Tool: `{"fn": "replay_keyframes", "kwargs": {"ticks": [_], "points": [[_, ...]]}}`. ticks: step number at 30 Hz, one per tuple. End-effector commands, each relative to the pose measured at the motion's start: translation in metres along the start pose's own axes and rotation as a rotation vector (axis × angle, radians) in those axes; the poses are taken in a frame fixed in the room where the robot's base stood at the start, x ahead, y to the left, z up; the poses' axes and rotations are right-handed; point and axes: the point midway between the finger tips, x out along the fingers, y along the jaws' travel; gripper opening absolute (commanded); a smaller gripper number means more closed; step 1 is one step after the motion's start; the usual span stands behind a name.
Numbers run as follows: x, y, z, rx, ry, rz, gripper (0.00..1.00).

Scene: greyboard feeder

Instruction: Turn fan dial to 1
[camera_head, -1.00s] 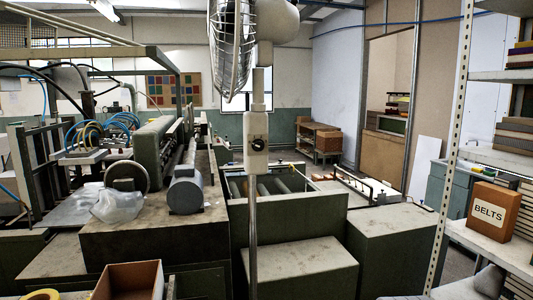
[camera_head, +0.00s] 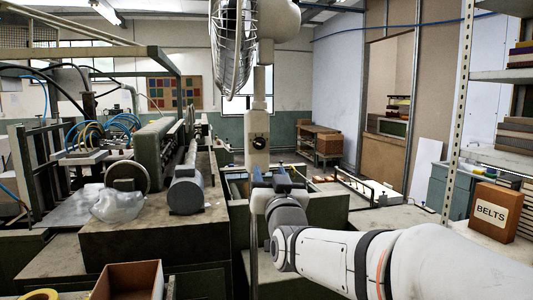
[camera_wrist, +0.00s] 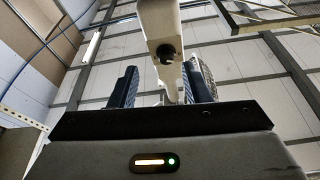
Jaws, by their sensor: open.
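The fan dial (camera_head: 259,142) is a small dark round knob on the pale control box of a standing fan (camera_head: 235,45). My gripper (camera_head: 274,178) is just below the dial in the head view, in front of the lower part of the control box. In the wrist view the dial (camera_wrist: 166,52) shows above and between the two fingers of my gripper (camera_wrist: 160,85), which are apart with nothing held. The dial's markings are too small to read. The fan pole below the box is partly hidden by my arm.
Green machinery (camera_head: 155,240) fills the left and middle. A clear plastic bag (camera_head: 117,205) and a grey motor (camera_head: 186,190) lie on it. A shelf with a BELTS box (camera_head: 494,212) stands at right. An open brown box (camera_head: 128,281) is at the front left.

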Motion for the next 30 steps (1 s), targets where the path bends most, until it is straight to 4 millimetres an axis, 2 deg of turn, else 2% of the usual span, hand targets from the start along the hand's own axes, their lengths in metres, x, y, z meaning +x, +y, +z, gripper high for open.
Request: {"fn": "replay_keyframes", "kwargs": {"ticks": [7,15,19,24,30], "points": [[0.018,-0.009,-0.015,0.011,0.084,-0.009,0.43],[0.060,-0.009,-0.019,0.010,0.082,-0.009,0.43],[0.075,-0.010,-0.020,0.010,0.082,-0.009,0.43],[0.083,-0.010,-0.020,0.010,0.082,-0.009,0.43],[0.083,-0.010,-0.019,0.011,0.082,-0.010,0.43]]}}
